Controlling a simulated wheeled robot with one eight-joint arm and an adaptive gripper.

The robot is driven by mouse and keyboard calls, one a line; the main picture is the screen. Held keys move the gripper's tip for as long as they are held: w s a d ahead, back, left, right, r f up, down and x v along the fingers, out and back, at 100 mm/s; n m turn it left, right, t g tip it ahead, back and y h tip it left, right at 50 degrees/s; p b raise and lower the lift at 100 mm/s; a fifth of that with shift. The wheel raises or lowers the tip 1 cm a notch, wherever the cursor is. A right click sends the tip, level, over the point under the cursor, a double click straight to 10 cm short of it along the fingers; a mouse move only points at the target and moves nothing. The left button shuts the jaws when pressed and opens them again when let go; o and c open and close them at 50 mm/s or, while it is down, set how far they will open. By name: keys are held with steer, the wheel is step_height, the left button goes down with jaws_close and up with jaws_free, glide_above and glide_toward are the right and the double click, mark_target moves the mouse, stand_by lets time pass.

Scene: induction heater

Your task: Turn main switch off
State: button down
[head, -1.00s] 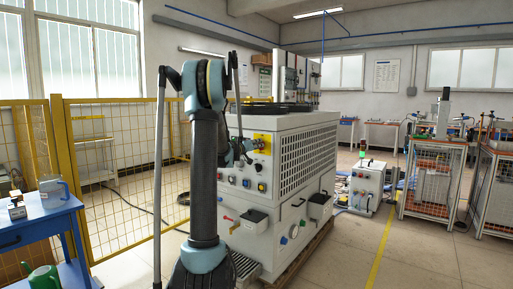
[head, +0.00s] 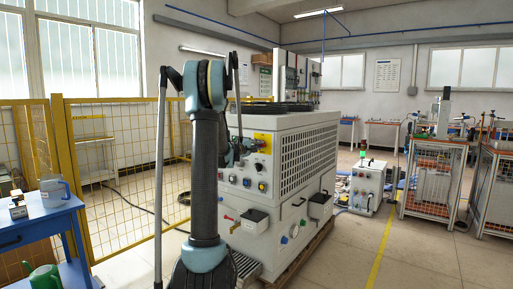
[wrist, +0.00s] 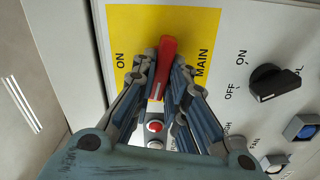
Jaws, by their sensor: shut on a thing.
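The main switch has a red handle (wrist: 167,62) on a yellow plate (wrist: 135,25) marked ON and MAIN in the wrist view. The handle stands nearly upright in that picture, between the two words, and does not point at ON. My gripper (wrist: 165,80) is shut on the handle, one finger on each side. The lower part of the handle is partly hidden between the fingers.
A black knob (wrist: 275,83) marked OFF and ON sits right of the plate. A red button (wrist: 155,127) and a blue button (wrist: 300,127) are close by. The grey machine (head: 285,200) fills the middle. A yellow fence (head: 120,150) and blue table (head: 45,220) stand left.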

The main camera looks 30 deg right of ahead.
steer(key=shift+w+a+n, duration=0.15)
steer(key=shift+w+n, duration=0.1)
steer(key=shift+n, duration=0.85)
steer(key=shift+f, duration=0.1)
steer(key=c, duration=1.6)
jaws_free()
steer(key=shift+s, duration=0.1)
steer(key=v, duration=1.2)
